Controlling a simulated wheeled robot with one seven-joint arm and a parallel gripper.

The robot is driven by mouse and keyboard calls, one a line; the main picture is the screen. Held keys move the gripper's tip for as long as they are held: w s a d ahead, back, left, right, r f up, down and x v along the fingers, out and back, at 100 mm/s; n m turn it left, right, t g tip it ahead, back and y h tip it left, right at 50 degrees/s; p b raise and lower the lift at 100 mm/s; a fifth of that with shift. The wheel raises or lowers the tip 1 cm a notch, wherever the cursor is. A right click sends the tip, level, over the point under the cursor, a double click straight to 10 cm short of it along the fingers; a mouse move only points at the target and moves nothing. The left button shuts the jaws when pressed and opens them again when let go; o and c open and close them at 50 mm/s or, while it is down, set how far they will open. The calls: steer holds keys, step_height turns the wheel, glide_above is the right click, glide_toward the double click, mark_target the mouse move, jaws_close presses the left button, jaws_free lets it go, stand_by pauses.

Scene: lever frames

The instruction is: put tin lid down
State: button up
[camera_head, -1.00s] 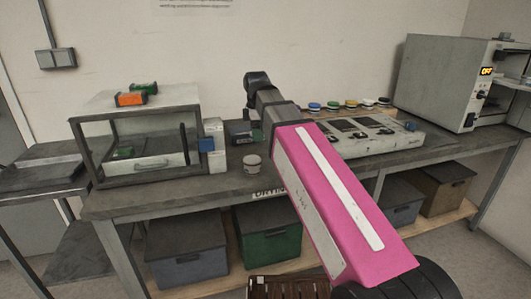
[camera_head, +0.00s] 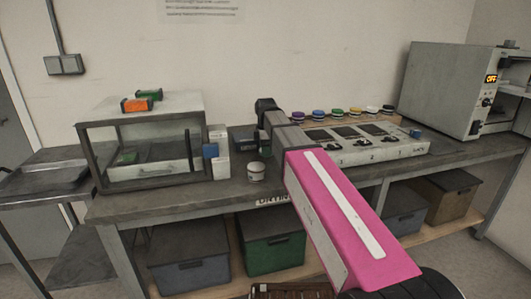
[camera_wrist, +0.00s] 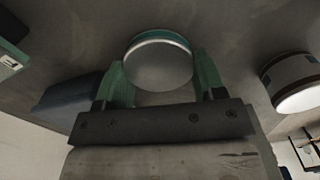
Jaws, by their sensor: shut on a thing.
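In the wrist view my gripper (camera_wrist: 160,72) has its two green fingers on either side of a round, pale grey tin lid (camera_wrist: 158,60) with a teal rim. It is shut on the lid, just above the dark worktop. In the head view my arm hides the lid and most of the gripper. A small white tin (camera_head: 256,172) stands upright on the bench left of my arm. What appears to be the same tin, with a brown band, shows at the right of the wrist view (camera_wrist: 296,82).
The workbench (camera_head: 150,206) carries a glass case (camera_head: 150,145) at left, small boxes (camera_head: 218,155) beside it, and a control panel (camera_head: 365,145) at right. A row of coloured lids (camera_head: 337,112) stands behind the panel. An oven (camera_head: 440,90) is far right. Bare bench lies around the white tin.

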steer(key=shift+f, duration=0.75)
steer(key=o, duration=1)
steer(key=shift+f, duration=0.1)
step_height(320, 180, up, 12)
steer(key=shift+r, duration=0.15)
